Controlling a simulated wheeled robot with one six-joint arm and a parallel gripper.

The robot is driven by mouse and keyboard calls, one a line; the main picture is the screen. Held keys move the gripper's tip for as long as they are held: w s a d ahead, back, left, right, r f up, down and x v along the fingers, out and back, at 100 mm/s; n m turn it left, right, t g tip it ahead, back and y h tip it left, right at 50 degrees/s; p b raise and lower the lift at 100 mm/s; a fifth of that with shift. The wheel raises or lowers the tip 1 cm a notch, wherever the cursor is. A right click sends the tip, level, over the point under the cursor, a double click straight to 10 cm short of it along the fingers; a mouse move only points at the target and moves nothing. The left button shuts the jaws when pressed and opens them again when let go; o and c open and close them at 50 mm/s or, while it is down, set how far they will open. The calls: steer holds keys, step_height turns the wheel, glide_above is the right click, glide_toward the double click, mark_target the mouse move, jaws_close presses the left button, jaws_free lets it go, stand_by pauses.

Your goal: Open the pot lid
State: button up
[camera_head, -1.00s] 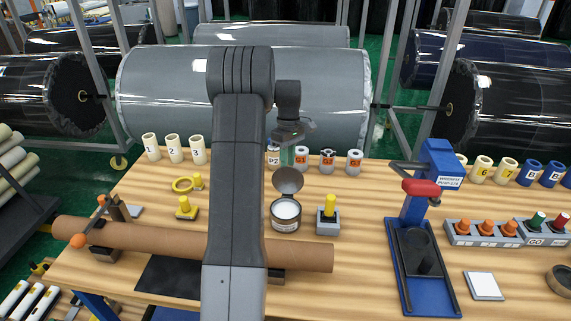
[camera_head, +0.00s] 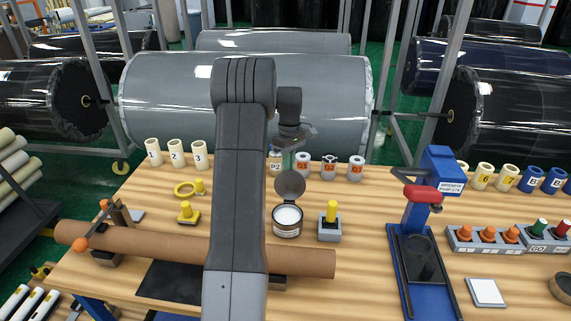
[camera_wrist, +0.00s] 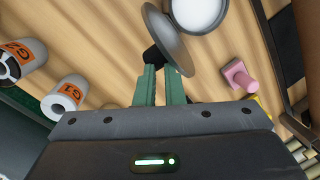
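The pot (camera_head: 287,222) stands on the wooden table with its white inside showing. Its dark round lid (camera_head: 290,184) is raised, tilted steeply back at the far side of the rim. In the wrist view the pot (camera_wrist: 199,10) is at the top, and the lid (camera_wrist: 172,40) shows edge-on with a black knob (camera_wrist: 152,57). My gripper (camera_head: 291,158) is behind the lid. In the wrist view its two green fingers (camera_wrist: 160,72) are close together with a narrow gap, their tips at the knob and lid back. The tips are partly hidden, so a grasp on the knob is unclear.
A grey block with a yellow peg (camera_head: 330,222) stands just right of the pot. Numbered grey rolls (camera_head: 329,167) stand behind it. A long brown tube (camera_head: 180,247) lies in front. A blue press (camera_head: 424,215) stands farther right, with bare table between.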

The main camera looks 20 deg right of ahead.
steer(key=o, duration=0.4)
steer(key=shift+w+d+r+b, duration=0.15)
steer(key=shift+d+r+b, duration=0.3)
steer(key=shift+r, duration=0.45)
steer(key=shift+w+d+r+b, duration=0.15)
steer(key=shift+d+r+b, duration=0.1)
steer(key=shift+d+r, duration=0.5)
steer(key=shift+o, duration=0.2)
step_height(320, 180, up, 10)
steer(key=w+a, duration=0.1)
steer(key=shift+w+a+r, duration=0.15)
steer(key=shift+w, duration=0.2)
step_height(320, 180, down, 12)
steer(key=s+p, duration=0.1)
steer(key=shift+s, duration=0.4)
steer(key=shift+a+r, duration=0.15)
